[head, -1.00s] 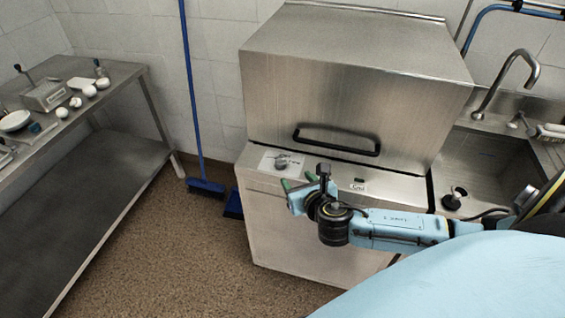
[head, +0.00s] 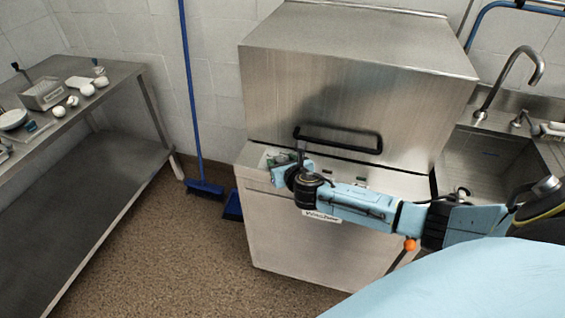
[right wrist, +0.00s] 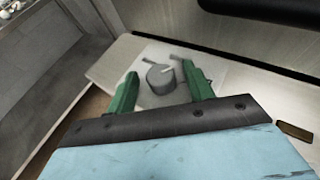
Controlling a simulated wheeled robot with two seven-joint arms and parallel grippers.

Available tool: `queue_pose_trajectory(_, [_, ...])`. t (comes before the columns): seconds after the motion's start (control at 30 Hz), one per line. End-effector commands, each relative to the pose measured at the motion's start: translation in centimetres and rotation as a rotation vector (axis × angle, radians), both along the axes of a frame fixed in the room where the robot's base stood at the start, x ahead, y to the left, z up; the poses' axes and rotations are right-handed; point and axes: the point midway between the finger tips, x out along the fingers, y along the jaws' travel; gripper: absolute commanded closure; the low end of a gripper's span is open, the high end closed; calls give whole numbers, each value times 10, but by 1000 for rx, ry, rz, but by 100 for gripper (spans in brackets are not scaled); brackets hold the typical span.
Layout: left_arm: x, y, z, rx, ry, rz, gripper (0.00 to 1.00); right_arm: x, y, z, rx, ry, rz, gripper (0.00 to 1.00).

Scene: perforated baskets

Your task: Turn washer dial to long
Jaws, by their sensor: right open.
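The washer (head: 350,95) is a large steel box with a black bar handle on its hood. Its grey round dial (right wrist: 161,79) sits on a pale label plate (right wrist: 190,66) on the front ledge, seen in the right wrist view. My right gripper (right wrist: 162,85) is open, with its green fingers on either side of the dial. I cannot tell whether they touch it. In the head view my right gripper (head: 275,160) is over the label plate and hides the dial. The label's markings are too small to read. My left gripper is not in view.
The black handle (head: 338,140) is just behind and above my right gripper. A sink with a tap (head: 510,80) is at the right. A steel table (head: 125,75) with several small items stands at the left. A blue broom (head: 203,187) leans by the wall.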

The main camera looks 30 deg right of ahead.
Motion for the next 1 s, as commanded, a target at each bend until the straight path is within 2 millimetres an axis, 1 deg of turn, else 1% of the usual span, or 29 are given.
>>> queue_pose_trajectory(0.17, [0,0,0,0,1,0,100,0,0,0,0,0,0,48])
queue_pose_trajectory(0.5, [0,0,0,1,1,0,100,0,0,0,0,0,0,93])
queue_pose_trajectory(0.67, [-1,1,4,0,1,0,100,0,1,1,3,1,-31,93])
queue_pose_trajectory(0.83, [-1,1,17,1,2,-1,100,1,4,2,4,2,-177,93])
queue_pose_trajectory(1.0, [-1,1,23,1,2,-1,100,2,5,1,1,3,-327,93])
